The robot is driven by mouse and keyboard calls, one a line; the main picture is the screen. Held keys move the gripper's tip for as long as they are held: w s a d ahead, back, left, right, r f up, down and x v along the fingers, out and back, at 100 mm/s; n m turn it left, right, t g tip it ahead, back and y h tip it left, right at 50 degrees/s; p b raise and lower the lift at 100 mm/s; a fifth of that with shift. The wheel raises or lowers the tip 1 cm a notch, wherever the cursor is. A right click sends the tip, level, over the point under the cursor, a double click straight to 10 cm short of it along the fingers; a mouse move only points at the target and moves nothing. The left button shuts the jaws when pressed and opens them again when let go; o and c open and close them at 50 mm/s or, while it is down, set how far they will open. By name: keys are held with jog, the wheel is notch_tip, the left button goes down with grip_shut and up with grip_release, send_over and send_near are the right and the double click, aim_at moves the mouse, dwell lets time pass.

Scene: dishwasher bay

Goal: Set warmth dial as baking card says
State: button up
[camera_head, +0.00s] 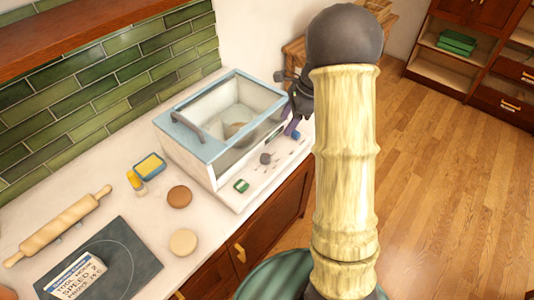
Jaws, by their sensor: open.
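The baking card (77,279) lies at the lower left with its face up. A white box (197,162) with a light-blue framed clear lid stands on the counter. A small dark round dial (265,158) sits on its sloped front panel, with small dark marks to its right. My gripper (291,122) is open near the box's right front corner, right of and apart from the dial. My arm hides part of the gripper.
The lid, with its grey handle (188,127), is shut over a round object (236,130). A green piece (241,185) is on the panel's left. A rolling pin (62,226), dark mat (128,262), yellow-and-blue item (149,165) and two round pieces (179,197) are on the counter.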

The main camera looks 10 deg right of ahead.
aim_at(266, 156)
jog(key=p+x, duration=0.3)
jog(key=x, duration=1.3)
jog(key=shift+f, duration=0.25)
jog(key=c, duration=1)
